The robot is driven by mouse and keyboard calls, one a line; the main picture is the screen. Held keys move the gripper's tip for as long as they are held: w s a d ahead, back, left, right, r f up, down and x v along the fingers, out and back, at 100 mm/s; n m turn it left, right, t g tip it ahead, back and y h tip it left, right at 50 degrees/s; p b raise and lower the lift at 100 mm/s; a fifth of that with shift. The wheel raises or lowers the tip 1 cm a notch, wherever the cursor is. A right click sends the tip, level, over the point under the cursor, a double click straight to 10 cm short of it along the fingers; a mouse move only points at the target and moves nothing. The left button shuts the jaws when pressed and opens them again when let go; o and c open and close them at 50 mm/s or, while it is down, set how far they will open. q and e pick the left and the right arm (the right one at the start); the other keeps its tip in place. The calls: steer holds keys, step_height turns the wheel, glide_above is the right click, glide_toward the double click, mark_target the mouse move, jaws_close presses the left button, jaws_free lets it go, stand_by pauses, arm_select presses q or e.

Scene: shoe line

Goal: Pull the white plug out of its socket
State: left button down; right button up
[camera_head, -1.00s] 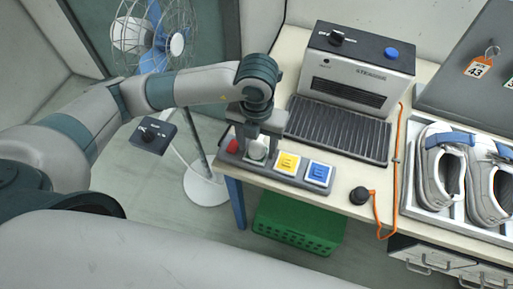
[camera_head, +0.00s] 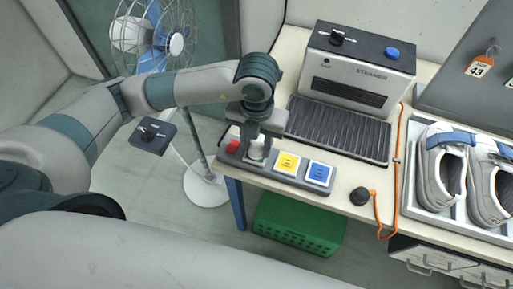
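The white plug (camera_head: 256,153) sits in the second place of a dark power strip (camera_head: 252,171) at the table's front left corner. Its upper part is partly hidden by my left gripper (camera_head: 257,147). The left gripper points down over the plug, with its fingers at the plug's two sides. Whether the fingers press on the plug is too small to tell. A yellow plug (camera_head: 287,163) and a blue plug (camera_head: 318,173) sit to its right on the same strip. My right gripper is out of view.
A red switch (camera_head: 233,146) is left of the white plug. A steamer (camera_head: 358,75) with a ribbed plate stands behind. A fan (camera_head: 155,35) stands left.

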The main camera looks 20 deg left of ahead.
mark_target(257, 145)
arm_select(q)
steer(key=shift+r, duration=0.2)
steer(key=shift+r+p, duration=1.65)
steer(key=shift+r, duration=1.15)
